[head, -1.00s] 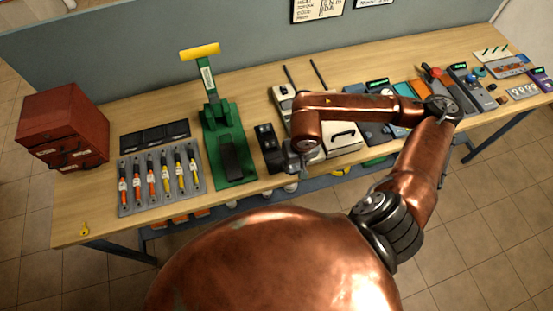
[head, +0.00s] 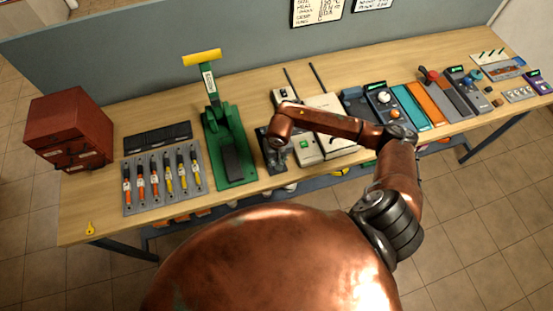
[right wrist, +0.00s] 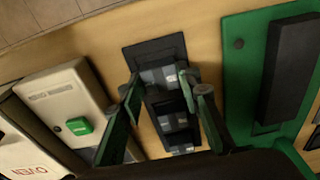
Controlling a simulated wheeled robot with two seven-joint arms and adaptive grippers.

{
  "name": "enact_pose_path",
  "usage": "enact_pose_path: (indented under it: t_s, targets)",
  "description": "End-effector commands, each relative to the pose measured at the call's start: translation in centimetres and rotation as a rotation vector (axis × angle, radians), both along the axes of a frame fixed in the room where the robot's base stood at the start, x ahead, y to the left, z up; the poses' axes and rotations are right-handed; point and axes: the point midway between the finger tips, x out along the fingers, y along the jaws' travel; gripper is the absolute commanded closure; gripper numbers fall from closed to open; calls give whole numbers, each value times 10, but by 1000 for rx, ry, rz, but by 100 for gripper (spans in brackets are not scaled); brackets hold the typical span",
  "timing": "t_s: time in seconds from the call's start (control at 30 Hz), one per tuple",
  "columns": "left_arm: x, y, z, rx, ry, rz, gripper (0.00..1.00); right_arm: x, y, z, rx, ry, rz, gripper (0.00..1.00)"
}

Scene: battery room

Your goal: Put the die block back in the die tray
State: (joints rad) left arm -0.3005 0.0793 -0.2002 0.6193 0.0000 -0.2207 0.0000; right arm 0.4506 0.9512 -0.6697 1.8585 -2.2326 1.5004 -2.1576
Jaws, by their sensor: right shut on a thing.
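The dark die tray (right wrist: 152,52) lies under my right gripper (right wrist: 158,79) in the right wrist view, its far rim showing just beyond the fingertips. The right gripper is shut on the die block (right wrist: 158,75), a dark block with grey patches between the two green fingers. More dark and grey block shapes (right wrist: 172,123) sit in line behind it in the tray. I cannot tell whether the held block touches the tray floor. In the head view the right gripper (head: 276,146) is over the tray (head: 264,135), covering much of it. My left gripper is out of view.
A green press (head: 228,145) stands close to the left of the tray. Cream boxes (head: 309,152) stand close to its right. A grey rack of screwdriver-like tools (head: 163,181) and a red drawer cabinet (head: 69,126) are farther left. The front-left table corner is mostly clear.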

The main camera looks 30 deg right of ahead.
Motion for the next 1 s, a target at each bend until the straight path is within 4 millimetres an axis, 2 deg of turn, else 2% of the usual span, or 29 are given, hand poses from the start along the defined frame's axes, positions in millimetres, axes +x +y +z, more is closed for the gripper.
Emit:
enact_pose_path:
  t_s: [0.37,0.4,0.67,1.0]
  targets:
    - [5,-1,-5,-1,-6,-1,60,0,0,-4,0,-1,1,100]
    - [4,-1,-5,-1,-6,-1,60,0,0,-5,-1,0,1,68]
    - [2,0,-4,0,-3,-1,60,0,0,-3,0,0,1,51]
    - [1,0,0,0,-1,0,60,0,0,0,0,0,0,51]
